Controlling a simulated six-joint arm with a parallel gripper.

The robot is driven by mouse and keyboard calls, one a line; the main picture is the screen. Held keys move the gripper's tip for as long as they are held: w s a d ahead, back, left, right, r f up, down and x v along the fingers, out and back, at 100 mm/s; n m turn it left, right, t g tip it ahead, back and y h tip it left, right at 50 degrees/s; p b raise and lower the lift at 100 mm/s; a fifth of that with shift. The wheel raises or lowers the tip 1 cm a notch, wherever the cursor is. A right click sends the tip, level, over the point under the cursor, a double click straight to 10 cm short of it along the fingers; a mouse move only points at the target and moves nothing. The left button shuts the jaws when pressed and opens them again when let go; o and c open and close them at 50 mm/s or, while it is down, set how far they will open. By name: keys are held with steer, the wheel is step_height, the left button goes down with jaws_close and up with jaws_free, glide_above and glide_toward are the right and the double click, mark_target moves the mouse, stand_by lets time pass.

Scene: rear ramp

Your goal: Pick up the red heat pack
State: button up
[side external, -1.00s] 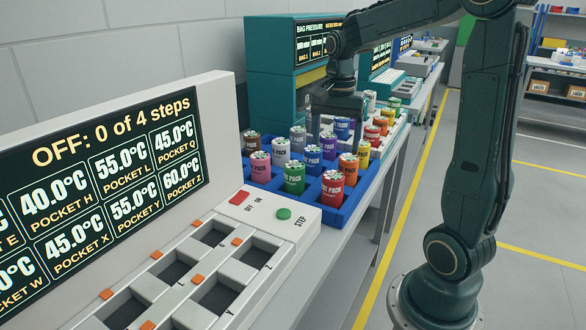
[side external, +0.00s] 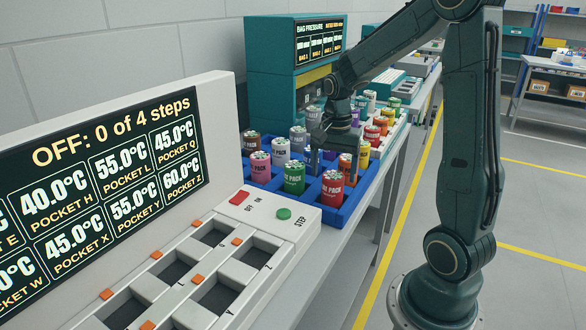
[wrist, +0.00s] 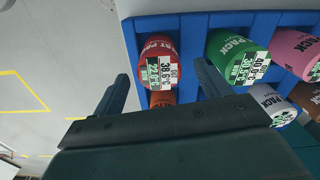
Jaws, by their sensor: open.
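The red heat pack (side external: 332,188) stands upright in the near right corner of the blue tray (side external: 345,213). In the wrist view the red heat pack (wrist: 158,62) lies ahead of my fingers, a little beyond their tips, with its label facing the camera. My gripper (side external: 322,158) is over the tray, just behind the red pack in the side view. In the wrist view my gripper (wrist: 162,82) is open and empty, one finger on each side of the line to the red pack. An orange pack (wrist: 163,98) shows between the fingers.
A green pack (side external: 294,178) and a pink pack (side external: 260,168) stand in the same front row. Several other packs fill the tray behind. The heater panel (side external: 215,265) with empty pockets is at the front left. Floor is clear to the right.

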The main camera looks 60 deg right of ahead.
steer(key=shift+d+f, duration=0.1)
steer(key=shift+f, duration=2.4)
steer(key=shift+c, duration=0.5)
steer(key=c, duration=1.1)
steer(key=shift+r, duration=0.1)
steer(key=shift+c, duration=0.2)
step_height(320, 180, up, 20)
